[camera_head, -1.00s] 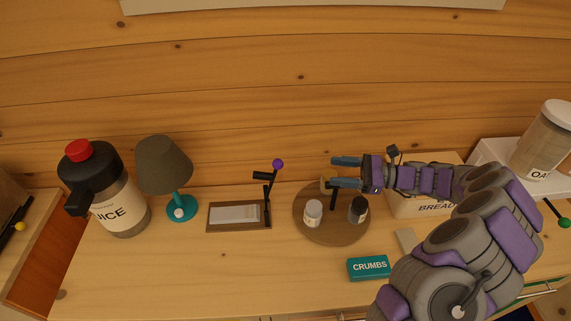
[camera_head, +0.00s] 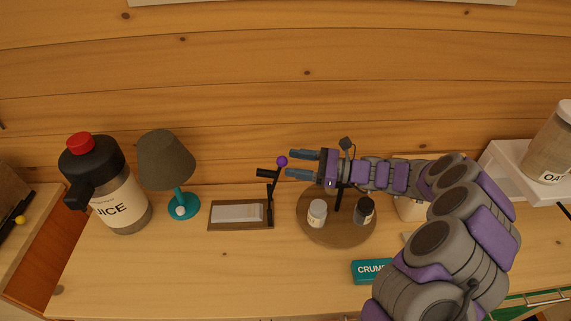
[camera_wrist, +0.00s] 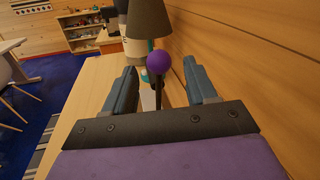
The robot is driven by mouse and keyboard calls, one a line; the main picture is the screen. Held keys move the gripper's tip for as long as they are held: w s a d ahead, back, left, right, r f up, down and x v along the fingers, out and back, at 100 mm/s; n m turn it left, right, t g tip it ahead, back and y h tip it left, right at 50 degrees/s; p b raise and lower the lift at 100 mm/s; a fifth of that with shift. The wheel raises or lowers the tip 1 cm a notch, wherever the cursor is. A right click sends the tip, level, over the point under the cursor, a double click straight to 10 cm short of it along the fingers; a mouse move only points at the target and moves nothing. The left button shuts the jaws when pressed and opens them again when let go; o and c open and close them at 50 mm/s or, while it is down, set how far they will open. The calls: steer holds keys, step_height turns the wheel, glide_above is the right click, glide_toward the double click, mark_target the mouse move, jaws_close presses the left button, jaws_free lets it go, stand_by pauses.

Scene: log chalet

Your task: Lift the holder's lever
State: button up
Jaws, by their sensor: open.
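The holder (camera_head: 222,225) is a brown wooden board with a white piece on it, on the counter. At its right end stands a black lever (camera_head: 272,190) tipped with a purple ball (camera_head: 282,161). My gripper (camera_head: 290,164) is open and empty. It points left, its fingertips close to the ball in the head view. In the wrist view the purple ball (camera_wrist: 159,61) lies between the two blue fingers of my gripper (camera_wrist: 162,78), seemingly around or just beyond their tips. I cannot tell whether a finger touches it. The lever's lower part is mostly hidden there.
A round wooden stand (camera_head: 337,238) with two shakers is below my gripper. A teal lamp (camera_head: 183,205) and a juice jug (camera_head: 125,200) stand left of the holder. A teal crumbs box (camera_head: 369,271) is near the front. The wall is close behind.

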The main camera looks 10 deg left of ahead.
mark_target(282, 160)
steer(key=a, duration=0.5)
steer(key=shift+f+b, duration=0.1)
steer(key=shift+b, duration=0.2)
steer(key=shift+d, duration=0.65)
steer(key=shift+c, duration=0.4)
steer(key=shift+s+a, duration=0.1)
steer(key=shift+a, duration=0.35)
steer(key=c, duration=0.8)
steer(key=shift+d, duration=0.2)
jaws_close()
